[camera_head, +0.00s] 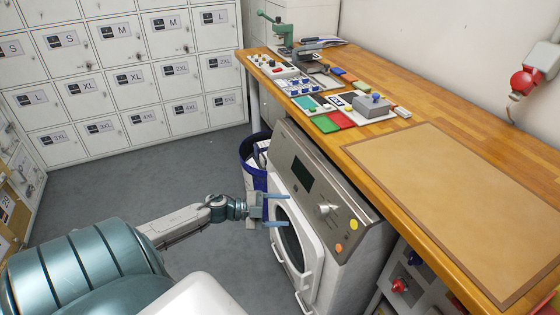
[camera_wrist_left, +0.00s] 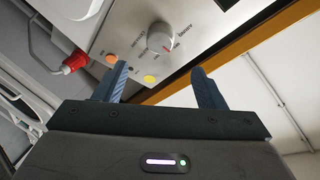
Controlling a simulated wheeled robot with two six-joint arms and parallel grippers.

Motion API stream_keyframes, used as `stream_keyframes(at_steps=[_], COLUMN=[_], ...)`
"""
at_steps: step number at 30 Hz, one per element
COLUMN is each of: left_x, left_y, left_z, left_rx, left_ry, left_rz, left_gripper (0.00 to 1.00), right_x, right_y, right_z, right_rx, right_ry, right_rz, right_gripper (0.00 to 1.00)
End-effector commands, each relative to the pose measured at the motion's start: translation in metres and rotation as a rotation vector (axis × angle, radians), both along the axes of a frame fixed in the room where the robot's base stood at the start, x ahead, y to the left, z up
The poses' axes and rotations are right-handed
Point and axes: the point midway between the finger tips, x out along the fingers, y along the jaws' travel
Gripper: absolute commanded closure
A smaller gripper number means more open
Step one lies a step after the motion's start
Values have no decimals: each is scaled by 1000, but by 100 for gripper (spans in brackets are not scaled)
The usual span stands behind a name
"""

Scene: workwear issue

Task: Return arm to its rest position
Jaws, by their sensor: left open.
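My left arm comes in from the left in the head view. Its left gripper (camera_head: 275,208) is open with nothing between the fingers, close in front of the washing machine's (camera_head: 318,190) door side. In the left wrist view the two blue fingers of the gripper (camera_wrist_left: 158,88) stand apart. Behind them are the machine's grey control panel (camera_wrist_left: 205,30) and its round knob (camera_wrist_left: 160,37). I cannot tell whether the fingers touch the machine. My right gripper is not in view.
A wooden worktop (camera_head: 400,125) with a brown mat (camera_head: 460,195) runs along the right, with small tools and boxes at its far end. A blue bin (camera_head: 247,160) stands behind the gripper. Size-labelled lockers (camera_head: 120,75) line the back. Grey floor (camera_head: 110,180) on the left is clear.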

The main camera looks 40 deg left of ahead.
Motion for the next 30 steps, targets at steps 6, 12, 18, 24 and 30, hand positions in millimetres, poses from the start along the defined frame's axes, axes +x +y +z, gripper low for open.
stream_keyframes(at_steps=[6, 12, 18, 24, 30], left_x=[0, 0, -1, -41, -124], left_y=[0, 0, 20, 55, 49], left_z=[0, -1, -48, -181, -309], left_rx=[0, -1, -63, -160, -196], left_ry=[0, 0, 55, 264, 544], left_rz=[0, 2, 178, 590, 908], left_gripper=[36, 36, 36, 36, 36], right_x=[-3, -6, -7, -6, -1], right_y=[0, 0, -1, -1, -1], right_z=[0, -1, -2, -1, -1], right_rx=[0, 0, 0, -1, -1], right_ry=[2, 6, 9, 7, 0], right_rz=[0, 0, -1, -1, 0], right_gripper=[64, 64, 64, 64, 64])
